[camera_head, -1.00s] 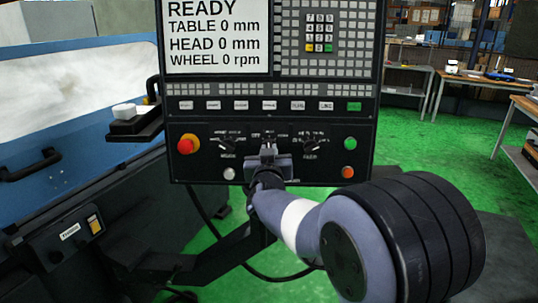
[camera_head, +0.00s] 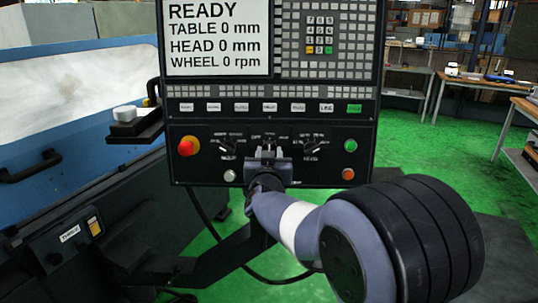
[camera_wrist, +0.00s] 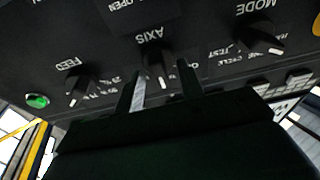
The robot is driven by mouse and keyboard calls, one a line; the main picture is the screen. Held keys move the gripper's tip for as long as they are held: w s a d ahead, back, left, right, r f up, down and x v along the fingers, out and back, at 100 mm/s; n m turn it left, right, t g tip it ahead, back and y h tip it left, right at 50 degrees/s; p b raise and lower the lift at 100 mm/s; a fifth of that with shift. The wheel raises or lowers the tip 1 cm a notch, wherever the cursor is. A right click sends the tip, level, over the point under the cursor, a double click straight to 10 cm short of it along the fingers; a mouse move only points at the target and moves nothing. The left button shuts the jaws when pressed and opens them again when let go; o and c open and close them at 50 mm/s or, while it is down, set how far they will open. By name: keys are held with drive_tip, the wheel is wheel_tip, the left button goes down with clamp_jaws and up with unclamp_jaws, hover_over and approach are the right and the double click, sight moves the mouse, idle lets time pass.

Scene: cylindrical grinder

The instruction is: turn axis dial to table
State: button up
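The axis dial (camera_wrist: 157,70) is a black knob with a light pointer mark on the dark control panel, under the upside-down word AXIS in the wrist view. My gripper (camera_wrist: 160,80) is open, with one finger on each side of the dial. I cannot tell whether the fingers touch it. In the head view my gripper (camera_head: 268,158) is in front of the panel's middle dial and covers most of it. Which position the dial points to cannot be read.
The feed dial (camera_wrist: 76,84) and mode dial (camera_wrist: 262,42) flank the axis dial. The head view shows a red emergency button (camera_head: 188,146), green button (camera_head: 350,146) and a screen (camera_head: 218,38) reading READY, TABLE 0 mm. A black shelf (camera_head: 135,128) juts out left of the panel.

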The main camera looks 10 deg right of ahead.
drive_tip(key=v, duration=1)
drive_tip(key=shift+s+b, duration=0.3)
drive_tip(key=shift+s, duration=0.1)
drive_tip(key=shift+w, duration=0.1)
drive_tip(key=x, duration=1)
drive_tip(key=shift+w+p, duration=0.3)
drive_tip(key=shift+p, duration=0.05)
